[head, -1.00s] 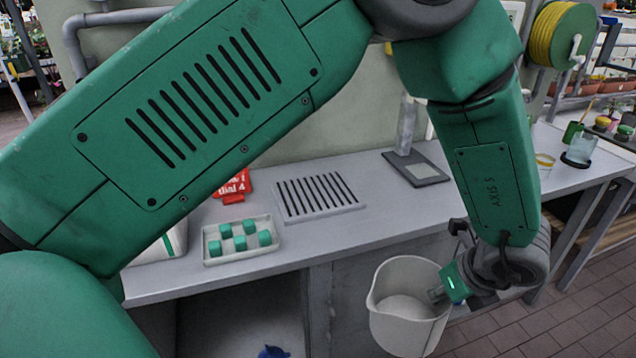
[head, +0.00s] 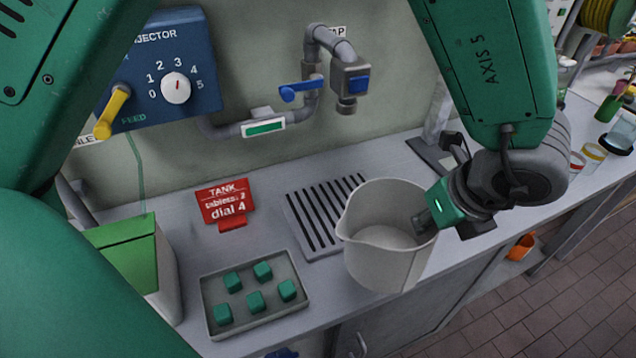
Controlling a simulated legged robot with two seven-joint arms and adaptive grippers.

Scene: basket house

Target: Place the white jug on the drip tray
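The white jug (head: 388,258) is upright and looks empty, its spout toward the front left. The drip tray (head: 308,222), a grey slotted plate, lies on the bench below the tap (head: 347,80). The jug covers the tray's right part in the head view. It appears raised near the bench's front edge; I cannot tell whether any of it is over the tray.
A tray of green cubes (head: 208,305) sits front left, beside a green-lidded white box (head: 165,272). A red sign (head: 225,203) stands behind. A blue injector panel (head: 205,50) is on the wall. Small jars (head: 594,155) stand at the far right.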

